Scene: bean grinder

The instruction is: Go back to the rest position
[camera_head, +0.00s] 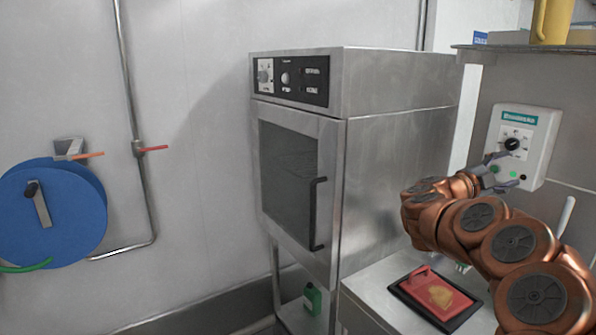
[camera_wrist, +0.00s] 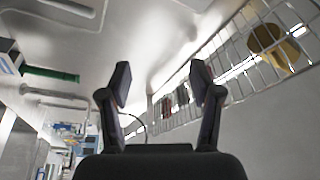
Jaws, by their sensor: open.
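My gripper (camera_head: 505,172) is at the end of my copper arm, at the right in the head view. It overlaps the lower part of a white control box (camera_head: 525,143) with a black dial and a green label; whether it touches the box I cannot tell. In the wrist view my gripper (camera_wrist: 161,85) shows two dark fingers spread apart with nothing between them.
A steel oven (camera_head: 400,130) with a closed glass door stands mid-view. A red board (camera_head: 440,294) on a black tray lies on the steel counter (camera_head: 372,285) below my arm. A shelf (camera_head: 520,48) holds a yellow jug (camera_head: 552,20). A blue hose reel (camera_head: 75,215) hangs at left.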

